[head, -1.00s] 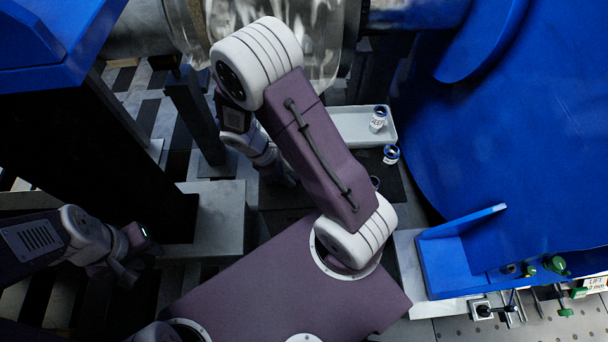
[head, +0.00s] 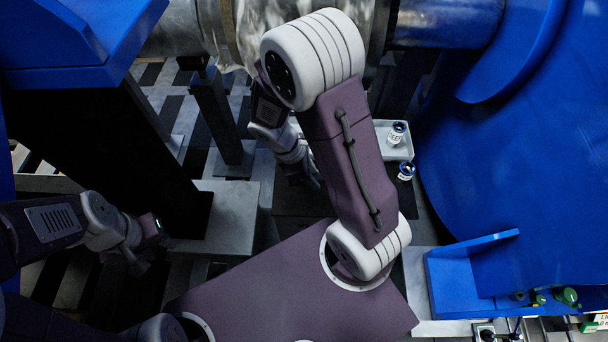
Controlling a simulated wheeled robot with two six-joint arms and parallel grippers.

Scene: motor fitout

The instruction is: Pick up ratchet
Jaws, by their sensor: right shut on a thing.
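I cannot make out a ratchet in the head view. My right gripper (head: 309,180) hangs low behind my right upper arm, over the dark mat beside the grey tray. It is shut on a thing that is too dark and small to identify. My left gripper (head: 140,264) is at the lower left, beside the grey pedestal block. Its fingers are too dark to tell open from shut.
A grey tray (head: 405,152) holds a small white labelled can (head: 396,134). Another can (head: 406,171) stands just in front of it. A blue bracket (head: 455,285) and a large blue housing stand at the right. A grey block (head: 225,225) stands left of centre.

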